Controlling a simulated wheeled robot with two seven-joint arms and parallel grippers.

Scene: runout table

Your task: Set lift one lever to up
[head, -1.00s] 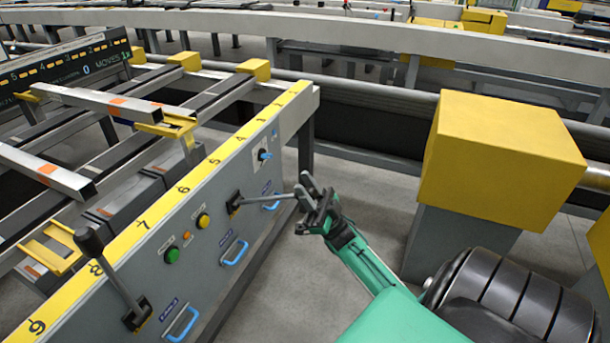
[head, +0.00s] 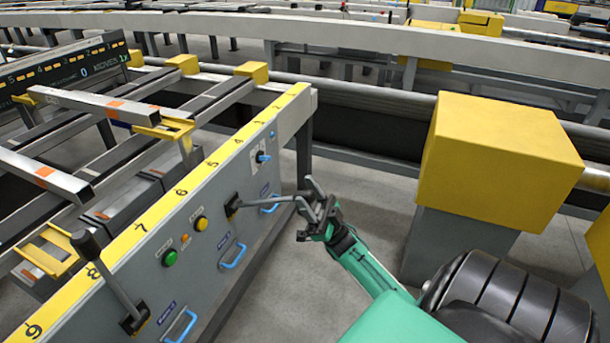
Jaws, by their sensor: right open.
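Two levers stick out of the grey side panel (head: 205,262). The nearer lever (head: 118,285) has a dark knob and tilts upward, its knob above the panel's yellow top strip. The farther lever (head: 265,201) comes out of a dark slot plate and points roughly level toward my right gripper. The small labels are too blurred to tell which lever is lift one. My right gripper (head: 307,199) is open at the outer end of the farther lever. Its fingers hide the lever's tip, and I cannot tell whether they touch it. My left gripper is not in view.
Blue handles (head: 232,257), a green button (head: 169,258) and a yellow button (head: 201,223) are on the panel. A large yellow block (head: 500,150) on a grey post stands to the right. Grey floor is clear between panel and post.

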